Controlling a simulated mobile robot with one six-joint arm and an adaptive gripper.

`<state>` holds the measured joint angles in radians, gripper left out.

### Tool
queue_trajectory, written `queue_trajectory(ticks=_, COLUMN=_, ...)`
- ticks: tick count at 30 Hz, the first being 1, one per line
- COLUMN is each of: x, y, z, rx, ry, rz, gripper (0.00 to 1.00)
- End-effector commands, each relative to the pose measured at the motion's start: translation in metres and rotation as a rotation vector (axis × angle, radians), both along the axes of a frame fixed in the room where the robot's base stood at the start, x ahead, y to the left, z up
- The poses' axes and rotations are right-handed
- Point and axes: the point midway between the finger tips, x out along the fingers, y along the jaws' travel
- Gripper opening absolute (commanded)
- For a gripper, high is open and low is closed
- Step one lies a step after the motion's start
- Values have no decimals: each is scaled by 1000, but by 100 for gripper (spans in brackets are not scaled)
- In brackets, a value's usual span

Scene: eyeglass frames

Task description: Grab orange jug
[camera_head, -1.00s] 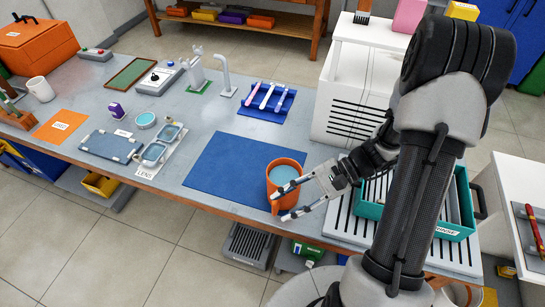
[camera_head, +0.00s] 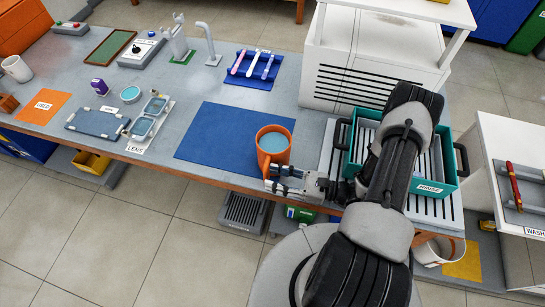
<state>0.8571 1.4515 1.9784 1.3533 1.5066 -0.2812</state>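The orange jug (camera_head: 283,158) stands upright at the right end of the blue mat (camera_head: 215,140), near the table's front edge. It has blue contents, and its handle (camera_head: 263,161) is on the front-left side. My gripper (camera_head: 273,179) is low at the front of the jug, coming from the right, with its fingertips beside or around the handle. The fingers overlap in this view, so I cannot tell whether they are closed on the handle or only near it.
A teal rinse tray (camera_head: 355,172) sits on a slatted rack under my arm, right of the jug. A white louvered box (camera_head: 350,85) stands behind it. The mat's left part is clear.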

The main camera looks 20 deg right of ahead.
Motion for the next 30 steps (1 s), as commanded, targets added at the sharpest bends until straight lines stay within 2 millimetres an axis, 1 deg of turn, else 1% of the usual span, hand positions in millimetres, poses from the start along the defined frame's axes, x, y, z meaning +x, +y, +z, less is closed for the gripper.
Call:
queue_trajectory(ticks=1, x=5, y=8, z=-5, rx=1, ry=0, rz=6, gripper=36)
queue_trajectory(ticks=2, x=8, y=12, z=-6, rx=1, ry=-1, rz=7, gripper=36)
queue_trajectory(ticks=6, x=18, y=26, z=-5, rx=1, ry=1, rz=5, gripper=36)
queue_trajectory(ticks=9, x=21, y=29, z=-5, rx=1, ry=1, rz=3, gripper=36)
queue_trajectory(ticks=15, x=21, y=29, z=-4, rx=0, ry=0, rz=1, gripper=36)
queue_trajectory(ticks=30, x=21, y=29, z=-4, rx=0, ry=0, rz=2, gripper=3)
